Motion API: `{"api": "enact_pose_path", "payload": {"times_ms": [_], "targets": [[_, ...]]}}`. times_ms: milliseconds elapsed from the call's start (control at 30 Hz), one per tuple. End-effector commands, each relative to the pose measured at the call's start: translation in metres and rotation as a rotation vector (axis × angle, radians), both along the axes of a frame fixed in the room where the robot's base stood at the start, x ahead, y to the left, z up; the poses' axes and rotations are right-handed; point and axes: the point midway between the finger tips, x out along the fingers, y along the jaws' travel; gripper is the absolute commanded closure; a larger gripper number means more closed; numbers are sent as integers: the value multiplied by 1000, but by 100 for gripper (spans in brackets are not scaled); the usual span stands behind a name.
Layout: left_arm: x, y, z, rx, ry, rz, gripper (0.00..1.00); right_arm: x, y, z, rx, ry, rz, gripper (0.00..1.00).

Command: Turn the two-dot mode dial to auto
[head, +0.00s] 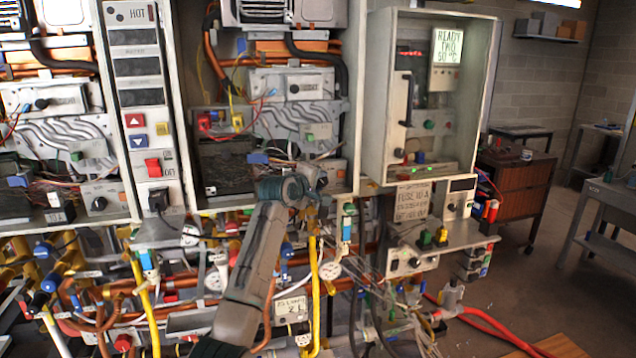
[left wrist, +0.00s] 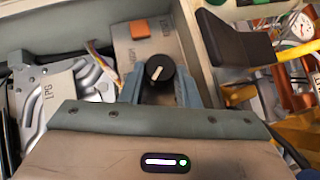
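A round black dial (left wrist: 157,72) with a pale pointer is in the left wrist view, on a grey panel (left wrist: 140,45) with small lettering and an orange switch. The pointer slants up to the right in that picture. My left gripper (left wrist: 158,78) has one blue-grey finger on each side of the dial, with what look like narrow gaps; contact cannot be made out. In the head view my left gripper (head: 308,183) is at the bottom right of the middle heater and hides the dial. The two-dot mark cannot be made out. My right gripper is not in view.
An open heater with a hot panel (head: 132,55) stands at the left. A cabinet with a lit display (head: 447,46) is at the right. Pipes, hoses and a yellow pipe (head: 314,290) crowd below. A black lever-like part (left wrist: 232,35) is right of the gripper.

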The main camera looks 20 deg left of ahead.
Motion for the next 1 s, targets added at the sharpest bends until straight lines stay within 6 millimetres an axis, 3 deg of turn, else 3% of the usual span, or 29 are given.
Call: {"api": "enact_pose_path", "payload": {"times_ms": [367, 800, 1000], "targets": [[0, 0, 3, 44, 34, 0, 94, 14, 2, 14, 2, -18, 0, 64], [2, -4, 12, 313, 217, -2, 94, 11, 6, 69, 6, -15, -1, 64], [3, -6, 11, 447, 307, -2, 94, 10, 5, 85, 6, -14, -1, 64]]}}
